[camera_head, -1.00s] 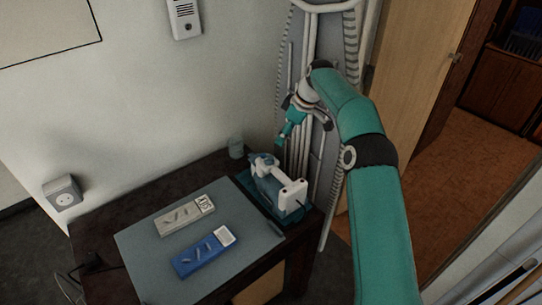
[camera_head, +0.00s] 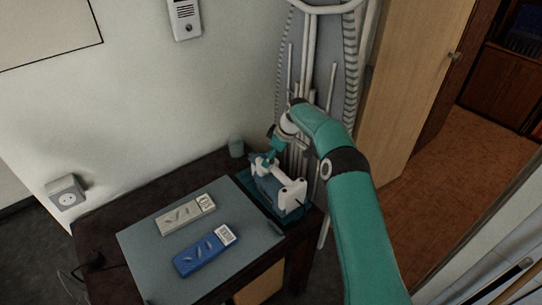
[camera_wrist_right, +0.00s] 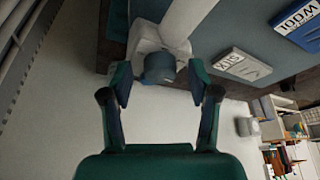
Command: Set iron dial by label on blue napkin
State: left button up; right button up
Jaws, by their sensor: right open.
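The iron (camera_head: 272,188) rests on a teal base at the table's right side, with a white handle. In the right wrist view a round blue-grey knob (camera_wrist_right: 160,68), seemingly the dial, sits on its white body. The blue napkin (camera_head: 200,254) lies folded on the mat; its white label (camera_wrist_right: 298,20) appears upside down in the wrist view and reads WOOL. My right gripper (camera_wrist_right: 160,86) is open, its fingertips on either side of the knob; contact cannot be told. In the head view it is over the iron's far end (camera_head: 268,154). My left gripper is not in view.
A pale napkin (camera_head: 184,215) with a label reading SILK lies beside the blue one on the grey mat (camera_head: 150,262). An upright ironing board (camera_head: 320,70) leans behind the iron. A wall socket (camera_head: 66,192) is at left.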

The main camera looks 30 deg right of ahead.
grip_shut()
jog(key=shift+f+m+t+h+b, duration=0.1)
jog(key=shift+m+t+h+b, duration=0.2)
jog(key=shift+m+b, duration=0.85)
jog(key=shift+a+m+h+b, duration=0.2)
jog(key=shift+m+h+b, duration=0.3)
jog(key=shift+m+b, duration=0.65)
jog(key=m+h+b, duration=0.1)
jog(key=m, duration=0.1)
jog(key=m+h+b, duration=0.1)
jog(key=m, duration=0.2)
jog(key=shift+a, duration=0.15)
jog(key=shift+w+m+g+h+b, duration=0.1)
jog(key=shift+m+g+h+b, duration=0.45)
jog(key=shift+m, duration=1.45)
jog(key=shift+r, duration=0.2)
